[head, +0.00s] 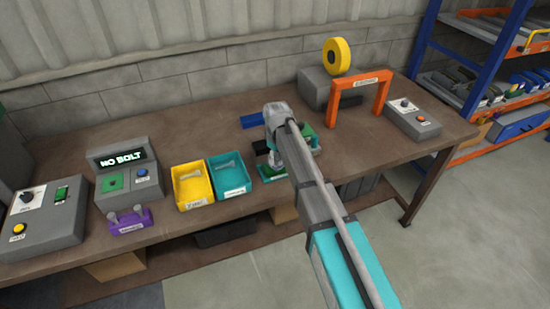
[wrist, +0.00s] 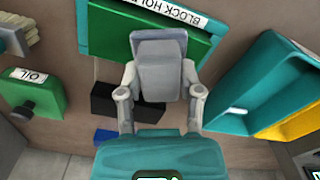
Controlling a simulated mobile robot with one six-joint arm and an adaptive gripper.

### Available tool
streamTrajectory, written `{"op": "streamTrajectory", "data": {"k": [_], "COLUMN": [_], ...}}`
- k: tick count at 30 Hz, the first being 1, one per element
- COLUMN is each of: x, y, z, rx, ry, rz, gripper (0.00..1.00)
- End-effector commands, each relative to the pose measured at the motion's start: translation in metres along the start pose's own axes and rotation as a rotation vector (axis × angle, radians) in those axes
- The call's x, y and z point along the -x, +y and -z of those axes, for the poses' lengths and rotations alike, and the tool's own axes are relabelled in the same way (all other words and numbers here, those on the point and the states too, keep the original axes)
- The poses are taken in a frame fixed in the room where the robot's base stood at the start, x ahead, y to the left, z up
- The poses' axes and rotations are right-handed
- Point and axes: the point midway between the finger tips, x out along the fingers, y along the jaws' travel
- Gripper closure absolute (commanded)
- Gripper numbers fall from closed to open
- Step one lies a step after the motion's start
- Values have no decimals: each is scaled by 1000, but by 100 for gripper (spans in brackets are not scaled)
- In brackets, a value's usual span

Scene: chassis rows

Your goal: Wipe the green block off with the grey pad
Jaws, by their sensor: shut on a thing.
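In the head view the holder (head: 272,179) is partly covered by my arm. My gripper (wrist: 160,88) is shut on the grey pad (wrist: 158,68), which sits between its two fingers. The pad overlaps the green block's edge in the wrist view; I cannot tell whether they touch. In the head view my gripper (head: 275,160) is low over the holder, and the pad is hard to make out.
A green oil item (wrist: 38,93), a brush (wrist: 15,35) and a black block (wrist: 115,102) lie close by. A blue block (head: 252,119) is behind. Teal (head: 230,178) and yellow bins (head: 191,186) stand left; an orange arch (head: 360,85) stands right.

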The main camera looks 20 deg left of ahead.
Motion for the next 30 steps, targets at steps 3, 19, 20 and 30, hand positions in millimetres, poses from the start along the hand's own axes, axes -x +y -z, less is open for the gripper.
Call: {"op": "streamTrajectory", "data": {"k": [3, 19, 20, 30], "x": [0, -3, -3, -2], "y": [0, -2, -3, -21], "z": [0, 0, 1, 8], "rx": [0, 0, 0, 1], "ry": [0, -1, -1, 0], "rz": [0, 1, 1, 1], "gripper": [91, 91, 91, 91]}}
